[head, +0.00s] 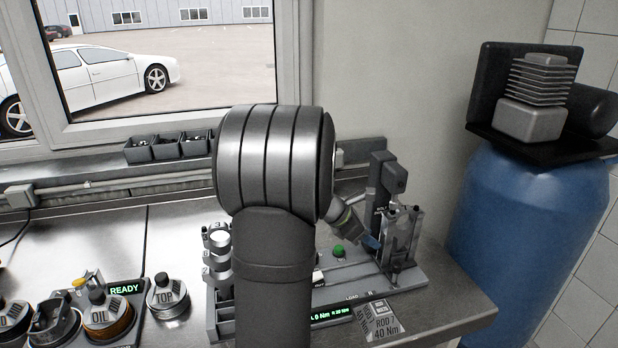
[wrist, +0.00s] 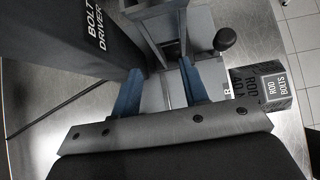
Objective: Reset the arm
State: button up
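My gripper (head: 372,243) is at the right end of the bench fixture, close to the clear-sided frame of the bolt driver station. In the wrist view its two blue fingers (wrist: 160,76) are spread apart, with grey fixture surface showing between them. I see nothing held. The dark bolt driver (wrist: 92,35) stands just left of the fingers in the wrist view; its post also shows in the head view (head: 380,180). A dark round knob (wrist: 226,39) is to the right of the fingers. My arm hides the middle of the fixture in the head view.
A rod bolts box (wrist: 276,87) lies right of my gripper near the bench edge. A green button (head: 338,251) is on the fixture. Oil (head: 108,318) and top (head: 167,297) containers stand at left, dark bins (head: 167,148) behind. A blue drum (head: 525,230) stands right of the bench.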

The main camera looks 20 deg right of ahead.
jog(key=o, duration=0.3)
jog(key=shift+r, duration=0.1)
jog(key=o, duration=0.4)
jog(key=shift+a+r, duration=0.15)
jog(key=shift+r, duration=0.15)
jog(key=o, duration=0.5)
notch_tip(320, 180, up, 6)
jog(key=a+m+t, duration=0.1)
jog(key=a+m, duration=0.1)
jog(key=m, duration=0.1)
jog(key=shift+a+m, duration=0.2)
jog(key=shift+m, duration=0.2)
jog(key=s+r+m+t+y, duration=0.1)
jog(key=s+r+m+y, duration=0.1)
jog(key=s+r+m, duration=0.45)
jog(key=s+d+r+m+t+y, duration=0.2)
jog(key=s+d+r+m+y, duration=0.35)
jog(key=r+m, duration=0.2)
jog(key=shift+m+h, duration=0.3)
jog(key=shift+h, duration=0.05)
jog(key=x, duration=1.1)
jog(key=shift+w, duration=0.25)
jog(key=v, duration=1)
